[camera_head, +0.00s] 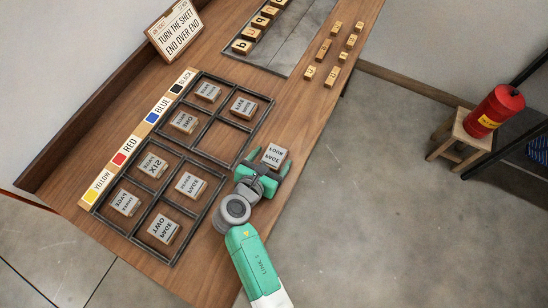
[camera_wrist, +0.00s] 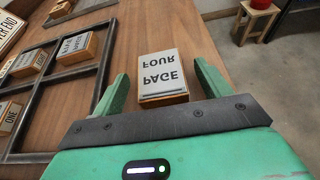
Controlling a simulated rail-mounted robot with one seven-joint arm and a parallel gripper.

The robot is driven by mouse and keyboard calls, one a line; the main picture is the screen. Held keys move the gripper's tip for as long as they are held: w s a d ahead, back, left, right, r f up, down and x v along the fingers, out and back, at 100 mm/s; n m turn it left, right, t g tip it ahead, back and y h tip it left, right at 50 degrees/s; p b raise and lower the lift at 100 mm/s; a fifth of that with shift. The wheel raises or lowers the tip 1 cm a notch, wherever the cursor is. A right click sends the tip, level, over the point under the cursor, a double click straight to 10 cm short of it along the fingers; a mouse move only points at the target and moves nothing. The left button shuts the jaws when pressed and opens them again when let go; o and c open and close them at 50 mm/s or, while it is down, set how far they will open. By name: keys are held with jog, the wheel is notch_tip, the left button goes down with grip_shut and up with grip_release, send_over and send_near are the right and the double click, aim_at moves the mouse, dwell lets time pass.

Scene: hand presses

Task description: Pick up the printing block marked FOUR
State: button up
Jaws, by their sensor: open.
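The printing block marked PAGE FOUR (camera_head: 274,156) lies on the bare table, just right of the frame's far section. Its grey top carries mirrored lettering and its sides are wooden. In the wrist view the block (camera_wrist: 162,77) stands between and slightly ahead of my green fingers, with a gap on both sides. My gripper (camera_head: 267,169) is open, with its fingers around the near part of the block. In the wrist view my gripper (camera_wrist: 161,82) holds nothing.
A dark metal frame (camera_head: 184,149) with several other page blocks lies left of my gripper. A colour strip (camera_head: 138,137) runs along it. Small letter blocks (camera_head: 333,76) stand at the far right edge. A red can on a stool (camera_head: 458,139) is off the table.

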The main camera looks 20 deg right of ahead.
aim_at(271, 162)
jog(key=shift+w+d+f, duration=0.15)
jog(key=shift+d, duration=0.05)
jog(key=c, duration=1.1)
jog(key=shift+r+p, duration=1.1)
jog(key=shift+r, duration=0.65)
jog(key=shift+s+a+r, duration=0.15)
jog(key=shift+s+r, duration=0.1)
jog(key=shift+s, duration=0.05)
jog(key=s+a+p, duration=0.1)
jog(key=s+a, duration=0.1)
jog(key=s, duration=0.2)
jog(key=s+a+p, duration=0.1)
jog(key=s, duration=0.4)
jog(key=s+a+r+p, duration=0.1)
jog(key=s+a+p, duration=0.1)
jog(key=s, duration=0.3)
jog(key=shift+s+a, duration=0.2)
jog(key=shift+a, duration=0.15)
